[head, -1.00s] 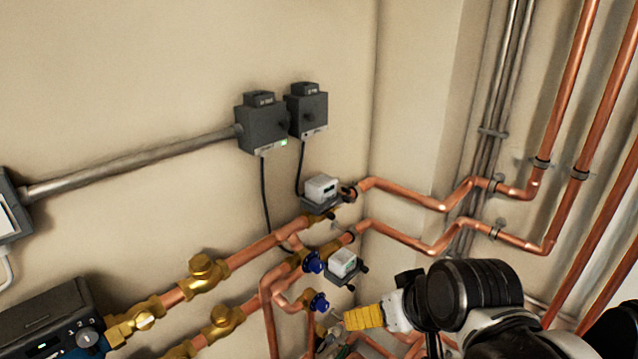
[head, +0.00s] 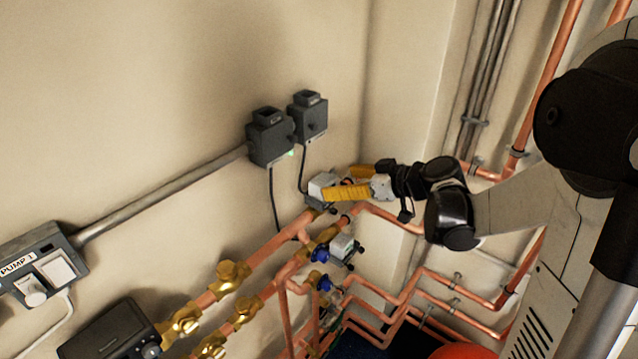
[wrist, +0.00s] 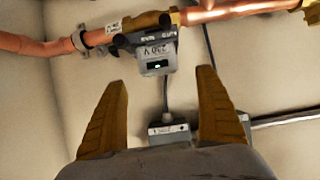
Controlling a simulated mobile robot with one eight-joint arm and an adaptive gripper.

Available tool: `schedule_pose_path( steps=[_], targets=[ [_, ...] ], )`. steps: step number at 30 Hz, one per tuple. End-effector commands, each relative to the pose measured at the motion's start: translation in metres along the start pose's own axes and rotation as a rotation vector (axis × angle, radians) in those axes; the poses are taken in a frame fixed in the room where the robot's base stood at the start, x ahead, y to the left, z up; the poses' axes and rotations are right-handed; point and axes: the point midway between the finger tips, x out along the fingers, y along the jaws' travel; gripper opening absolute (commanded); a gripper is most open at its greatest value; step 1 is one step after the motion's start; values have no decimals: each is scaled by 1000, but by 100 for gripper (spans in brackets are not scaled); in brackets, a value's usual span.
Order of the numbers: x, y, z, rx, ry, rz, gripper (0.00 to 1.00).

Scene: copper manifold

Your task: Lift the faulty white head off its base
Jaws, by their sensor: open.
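A white head (head: 320,184) sits on the upper copper pipe's brass valve, close to the wall. In the wrist view this head (wrist: 156,64) shows a "230 V" label, a small dark display and a dark base part against the pipe. My gripper (head: 339,182) has yellow fingers, which are open and reach in from the right at the head. In the wrist view the head lies between the lines of the two fingertips (wrist: 162,75), with gaps on both sides; I see no contact. A second white head (head: 343,246) sits on the lower pipe. No fault mark is legible.
Two dark boxes (head: 270,136) hang on the wall above, with cables running down; the left one shows a green light. Copper pipes (head: 385,216), brass valves (head: 228,278) and blue knobs (head: 320,254) crowd below.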

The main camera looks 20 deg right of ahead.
Motion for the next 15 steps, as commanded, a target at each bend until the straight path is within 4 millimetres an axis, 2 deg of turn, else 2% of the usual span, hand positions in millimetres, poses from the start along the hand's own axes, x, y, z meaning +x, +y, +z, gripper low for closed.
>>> schedule_pose_path(
  steps=[1, 8, 15],
  targets=[
    [7, -1, 0, -1, 0, -3, 83],
    [23, 0, 0, -1, -1, -2, 83],
    [60, 1, -1, -1, -2, -2, 83]
  ],
)
